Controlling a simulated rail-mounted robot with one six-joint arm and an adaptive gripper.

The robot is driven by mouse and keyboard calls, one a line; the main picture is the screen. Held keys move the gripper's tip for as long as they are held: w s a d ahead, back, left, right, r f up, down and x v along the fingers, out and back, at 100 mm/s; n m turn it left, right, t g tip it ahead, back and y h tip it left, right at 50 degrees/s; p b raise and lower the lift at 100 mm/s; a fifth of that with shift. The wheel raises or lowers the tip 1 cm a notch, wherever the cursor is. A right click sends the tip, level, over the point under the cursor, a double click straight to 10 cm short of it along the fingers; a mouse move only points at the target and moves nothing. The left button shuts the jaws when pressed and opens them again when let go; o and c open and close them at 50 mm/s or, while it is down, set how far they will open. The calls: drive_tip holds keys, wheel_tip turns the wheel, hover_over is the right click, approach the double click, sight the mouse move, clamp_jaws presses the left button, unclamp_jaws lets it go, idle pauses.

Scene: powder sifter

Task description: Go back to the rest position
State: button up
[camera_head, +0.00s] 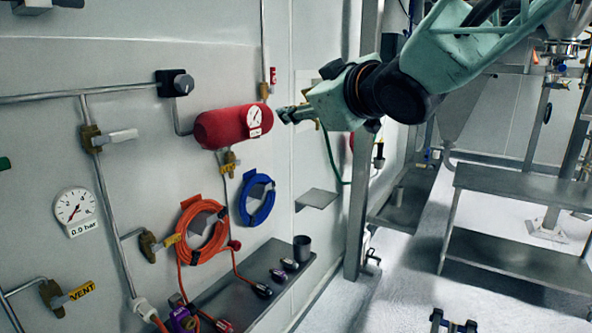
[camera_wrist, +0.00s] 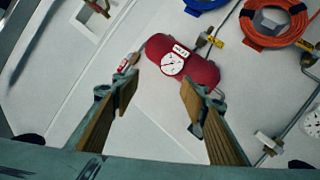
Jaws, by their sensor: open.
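My gripper (camera_head: 292,114) is in the upper middle of the head view, at the end of my pale green arm. Its fingers point left toward the red cylinder (camera_head: 218,128) with a round gauge on the wall. In the wrist view my gripper (camera_wrist: 160,92) is open, with its two brown-padded fingers well apart and nothing between them. The red cylinder (camera_wrist: 204,73) and its white dial show beyond the fingertips. From these views I cannot tell the exact gap between fingertips and cylinder.
Pipes, valves, an orange hose coil (camera_head: 203,232) and a blue coil (camera_head: 258,199) are on the wall at left. A metal shelf (camera_head: 240,292) with small fittings and a dark cup (camera_head: 302,248) juts out below.

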drive_tip(key=s+d+f+m+g+h+b, duration=0.2)
drive_tip(key=s+d+f+m+h, duration=0.2)
drive_tip(key=s+d+f, duration=0.45)
drive_tip(key=s+d+f+m+g+h+b, duration=0.15)
drive_tip(key=s+d+f+m+h, duration=0.35)
drive_tip(key=s+d, duration=0.6)
drive_tip(key=s+f+g+b, duration=0.1)
drive_tip(key=s+f+g, duration=0.1)
drive_tip(key=s+f, duration=0.3)
drive_tip(key=s+f+m+g+y+b, duration=0.1)
drive_tip(key=s+f, duration=0.4)
drive_tip(key=s, duration=0.7)
drive_tip(key=s+d+f+m+g+y+b, duration=0.1)
drive_tip(key=s+f+g+b, duration=0.1)
drive_tip(key=s+f, duration=0.4)
drive_tip(key=s+g, duration=0.1)
drive_tip(key=s, duration=0.2)
drive_tip(key=shift+s, duration=0.3)
drive_tip(key=shift+f, duration=0.1)
wheel_tip(320, 180, down, 8)
drive_tip(key=b, duration=0.8)
wheel_tip(320, 180, up, 20)
drive_tip(key=p, duration=2)
